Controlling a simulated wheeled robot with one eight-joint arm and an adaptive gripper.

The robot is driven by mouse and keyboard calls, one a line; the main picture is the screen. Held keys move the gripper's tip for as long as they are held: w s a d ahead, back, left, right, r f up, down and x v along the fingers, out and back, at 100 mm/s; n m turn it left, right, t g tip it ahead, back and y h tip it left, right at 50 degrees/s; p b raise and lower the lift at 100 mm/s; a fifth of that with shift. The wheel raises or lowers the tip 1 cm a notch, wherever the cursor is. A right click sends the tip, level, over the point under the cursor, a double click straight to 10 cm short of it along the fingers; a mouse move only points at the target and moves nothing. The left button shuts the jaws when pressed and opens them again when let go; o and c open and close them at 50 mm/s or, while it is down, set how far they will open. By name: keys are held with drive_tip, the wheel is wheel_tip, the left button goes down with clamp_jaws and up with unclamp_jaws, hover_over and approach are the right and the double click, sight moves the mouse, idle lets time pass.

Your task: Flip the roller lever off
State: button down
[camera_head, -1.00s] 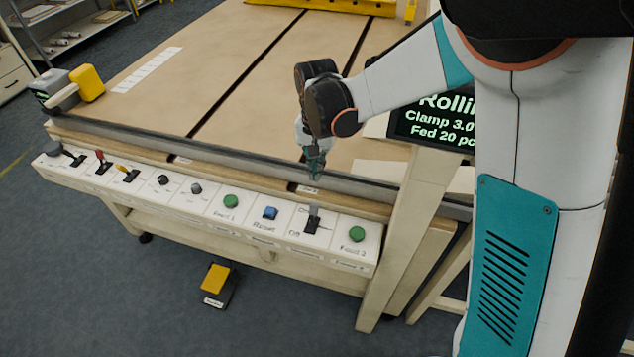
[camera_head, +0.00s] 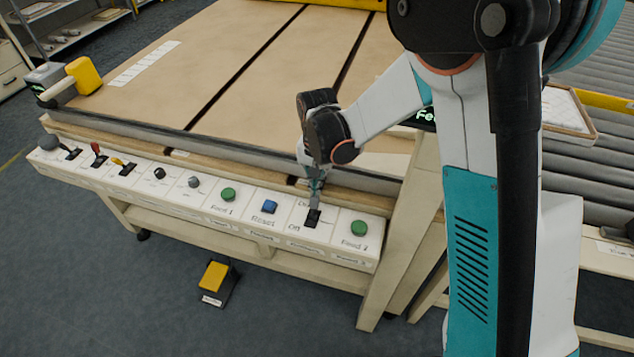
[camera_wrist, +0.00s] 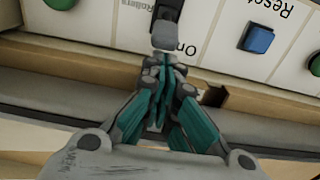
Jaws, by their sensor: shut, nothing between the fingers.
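The roller lever has a grey handle (camera_wrist: 164,37) on a black base (camera_head: 312,217), set in a white panel between the blue Reset button and a green button. "Off" shows on the panel side nearer the front edge. In the wrist view, "Rollers" and "On" read upside down beside the lever, and its handle lies toward my gripper on the "On" side. My gripper (camera_wrist: 165,72) is shut and empty, with its tips right at the handle's end. I cannot tell whether they touch. In the head view my gripper (camera_head: 316,184) hangs on the table side of the lever.
The blue Reset button (camera_head: 270,206) and green Feed 2 button (camera_head: 359,228) flank the lever closely. Green Feed 1 (camera_head: 228,195) and several other controls line the panel to the left. A grey rail (camera_head: 230,160) runs behind the panel. A yellow pedal (camera_head: 215,277) is on the floor.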

sight(312, 198)
drive_tip(key=shift+s+r, duration=0.1)
drive_tip(key=shift+s+a+r+t, duration=0.1)
drive_tip(key=shift+s+t, duration=0.05)
drive_tip(key=shift+t, duration=0.25)
drive_tip(key=shift+s, duration=0.1)
drive_tip(key=shift+s+a+r+t+h+b, duration=0.15)
drive_tip(key=shift+s+r+t+h, duration=0.1)
drive_tip(key=shift+s+t, duration=0.25)
drive_tip(key=shift+s+a+r+t+h+b, duration=0.1)
drive_tip(key=shift+s+a+t+h, duration=0.15)
drive_tip(key=shift+t, duration=0.3)
drive_tip(key=shift+s+a+r+t+h+b, duration=0.1)
drive_tip(key=shift+s+r+t+h, duration=0.1)
drive_tip(key=shift+s+t, duration=0.3)
drive_tip(key=shift+s+a+r, duration=0.1)
drive_tip(key=shift+s+a, duration=0.05)
drive_tip(key=shift+s, duration=0.3)
drive_tip(key=shift+s+a+r, duration=0.1)
drive_tip(key=shift+s+a, duration=0.05)
drive_tip(key=shift+s, duration=0.25)
drive_tip(key=shift+s+a, duration=0.1)
drive_tip(key=shift+s, duration=0.2)
drive_tip(key=shift+s+f, duration=0.15)
drive_tip(key=shift+s, duration=0.1)
